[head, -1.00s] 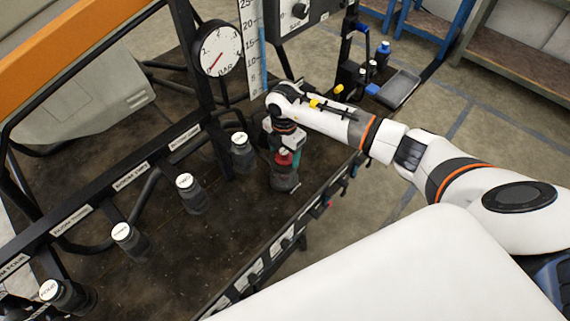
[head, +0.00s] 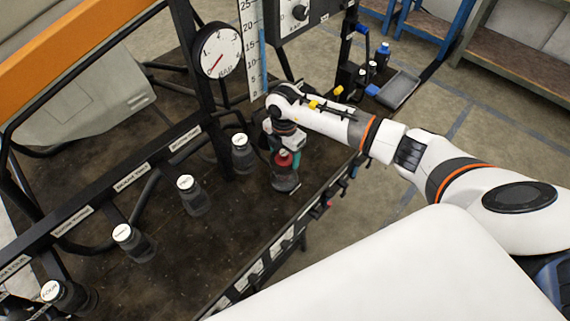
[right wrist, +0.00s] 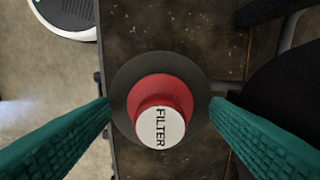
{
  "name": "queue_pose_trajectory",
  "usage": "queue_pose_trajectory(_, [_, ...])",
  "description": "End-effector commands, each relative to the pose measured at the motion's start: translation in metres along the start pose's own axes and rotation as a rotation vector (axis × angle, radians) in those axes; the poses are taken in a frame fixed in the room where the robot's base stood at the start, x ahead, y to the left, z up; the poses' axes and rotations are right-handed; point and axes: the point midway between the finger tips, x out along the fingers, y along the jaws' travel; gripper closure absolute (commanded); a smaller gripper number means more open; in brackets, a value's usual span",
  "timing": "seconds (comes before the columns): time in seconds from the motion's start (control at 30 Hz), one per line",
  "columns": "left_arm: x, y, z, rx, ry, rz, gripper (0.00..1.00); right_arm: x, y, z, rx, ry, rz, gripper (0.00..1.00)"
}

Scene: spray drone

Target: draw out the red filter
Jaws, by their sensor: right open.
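The red filter (right wrist: 160,100) shows in the right wrist view with a white top marked FILTER. It sits upright in a dark round housing and also shows in the head view (head: 284,158). My right gripper (right wrist: 160,113) is open, with one green finger on each side of the filter and a gap to the red part on both sides. In the head view my right gripper (head: 283,150) is just above the filter on the dark bench, partly hiding it. My left gripper is not in view.
Several dark bottles with white caps, such as this bottle (head: 191,194), stand in a row to the left along a labelled black rail. A pressure gauge (head: 217,50) stands behind them. A grey tray (head: 398,90) and small bottles are at the back right.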

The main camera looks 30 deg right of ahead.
Motion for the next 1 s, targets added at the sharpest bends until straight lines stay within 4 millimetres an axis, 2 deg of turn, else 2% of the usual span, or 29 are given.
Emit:
queue_pose_trajectory(0.1, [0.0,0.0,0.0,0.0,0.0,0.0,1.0,0.0,0.0,0.0,0.0,0.0,0.0,0.31])
queue_pose_trajectory(0.47, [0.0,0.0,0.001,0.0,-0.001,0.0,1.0,0.0,0.0,0.0,0.0,0.0,0.0,0.9])
queue_pose_trajectory(1.0, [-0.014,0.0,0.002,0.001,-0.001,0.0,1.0,-0.017,0.0,0.0,0.0,0.0,-0.001,0.91])
